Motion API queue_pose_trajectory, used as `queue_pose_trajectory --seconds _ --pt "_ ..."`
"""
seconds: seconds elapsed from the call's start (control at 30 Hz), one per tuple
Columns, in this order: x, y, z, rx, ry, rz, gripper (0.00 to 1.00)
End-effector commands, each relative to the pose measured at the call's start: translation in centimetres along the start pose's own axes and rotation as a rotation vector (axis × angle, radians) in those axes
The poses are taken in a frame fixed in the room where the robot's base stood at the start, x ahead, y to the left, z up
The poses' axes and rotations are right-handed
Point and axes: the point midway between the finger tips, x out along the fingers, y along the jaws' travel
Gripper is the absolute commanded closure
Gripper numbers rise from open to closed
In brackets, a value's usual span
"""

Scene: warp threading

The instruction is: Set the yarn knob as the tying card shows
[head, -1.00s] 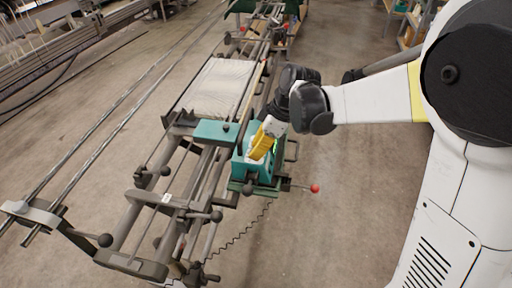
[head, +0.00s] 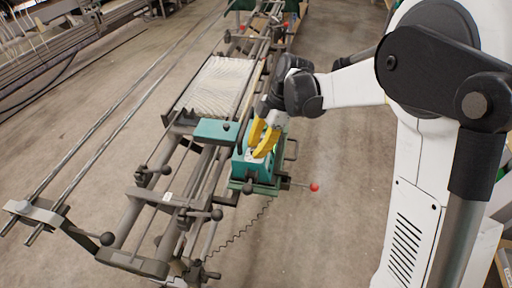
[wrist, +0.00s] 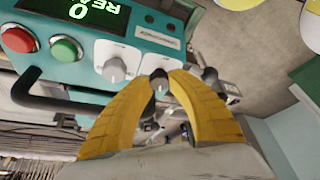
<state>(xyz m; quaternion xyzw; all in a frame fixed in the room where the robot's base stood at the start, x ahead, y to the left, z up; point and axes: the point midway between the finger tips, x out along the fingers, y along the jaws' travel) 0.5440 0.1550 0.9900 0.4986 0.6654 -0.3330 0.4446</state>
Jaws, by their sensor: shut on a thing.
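My gripper (wrist: 160,82) has yellow fingers closed on the dark right-hand knob (wrist: 159,77) of the teal control panel (wrist: 90,83). The knob sits on a white plate and is partly hidden by the fingertips. A second, light grey knob (wrist: 115,70) on its own white plate is just to the left, clear of the fingers. I cannot read which knob is the yarn knob, nor the knob settings. In the head view my gripper (head: 263,145) is over the teal machine box (head: 244,172). I cannot make out the tying card.
Left of the knobs are a green button (wrist: 66,48), a red button (wrist: 18,40) and a dark display (wrist: 75,12) with green characters. A black handle bar (wrist: 50,103) runs below the panel. A red-tipped lever (head: 314,188) sticks out right of the machine. Floor to its right is clear.

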Motion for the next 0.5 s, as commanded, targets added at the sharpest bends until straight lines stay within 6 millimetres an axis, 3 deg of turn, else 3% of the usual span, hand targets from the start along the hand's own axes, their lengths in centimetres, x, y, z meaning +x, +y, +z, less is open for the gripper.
queue_pose_trajectory --seconds 0.3,0.33,0.4,0.5 --pt "0.04 -0.05 0.09 0.0 -0.002 -0.001 1.0" --pt "0.04 -0.05 0.09 0.0 -0.002 -0.001 0.72" --pt "0.04 -0.04 0.08 0.0 -0.002 -0.001 0.53" --pt "0.03 -0.03 0.06 0.0 -0.001 -0.001 0.53"
